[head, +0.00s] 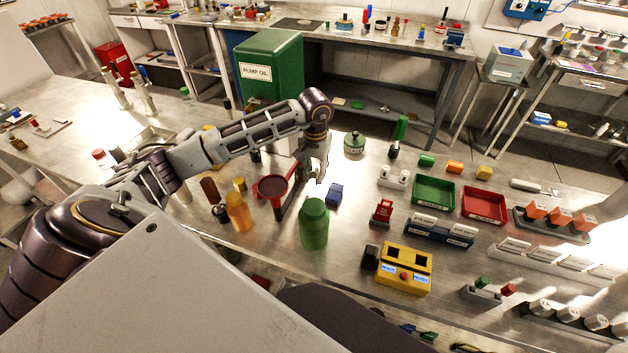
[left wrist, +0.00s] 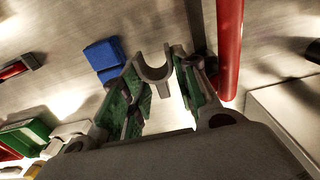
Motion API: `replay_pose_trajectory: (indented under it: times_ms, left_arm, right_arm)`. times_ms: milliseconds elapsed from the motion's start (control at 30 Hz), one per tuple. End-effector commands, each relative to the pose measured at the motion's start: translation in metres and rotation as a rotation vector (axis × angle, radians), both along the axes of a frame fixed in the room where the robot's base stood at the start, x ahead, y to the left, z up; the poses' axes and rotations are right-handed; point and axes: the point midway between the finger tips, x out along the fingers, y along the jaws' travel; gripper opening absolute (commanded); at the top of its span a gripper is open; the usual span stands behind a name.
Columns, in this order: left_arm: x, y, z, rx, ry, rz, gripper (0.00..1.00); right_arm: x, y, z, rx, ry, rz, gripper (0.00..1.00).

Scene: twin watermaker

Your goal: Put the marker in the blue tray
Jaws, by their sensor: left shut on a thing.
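My left gripper (head: 316,172) reaches in from the left above the bench, right of the red funnel-like dish. In the left wrist view its fingers (left wrist: 160,90) are around a grey piece with a C-shaped end (left wrist: 153,70). I cannot tell what that piece belongs to. I cannot make out a marker for certain; an upright dark item with a green top (head: 398,138) stands at the back. A dark blue holder (head: 440,232) with pale plates sits right of centre, possibly the blue tray. A small blue block (head: 334,195) lies near my gripper and in the wrist view (left wrist: 103,55).
The red dish (head: 275,186) and a green jar (head: 314,224) stand close to my gripper. A green tray (head: 434,190) and a red tray (head: 484,205) lie to the right. A yellow box (head: 404,268) sits at the front. A red post (left wrist: 230,50) passes beside my fingers.

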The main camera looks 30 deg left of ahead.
Motion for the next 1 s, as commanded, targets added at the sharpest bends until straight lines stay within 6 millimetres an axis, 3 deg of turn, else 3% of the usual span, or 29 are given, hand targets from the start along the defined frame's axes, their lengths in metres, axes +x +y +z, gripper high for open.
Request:
replay_pose_trajectory:
  times_ms: [133, 567, 1000]
  left_arm:
    - [0.000, 0.000, -0.010, -0.002, 0.000, -0.001, 0.20]
    - [0.000, 0.000, -0.014, -0.001, 0.000, -0.001, 0.20]
    - [0.000, 0.000, -0.049, -0.002, -0.001, -0.001, 0.20]
  right_arm:
    - [-0.003, 0.004, 0.002, 0.003, 0.004, 0.000, 0.40]
    - [0.002, 0.007, 0.002, 0.007, -0.001, 0.001, 0.40]
    - [0.003, 0.011, 0.007, 0.012, -0.003, -0.001, 0.40]
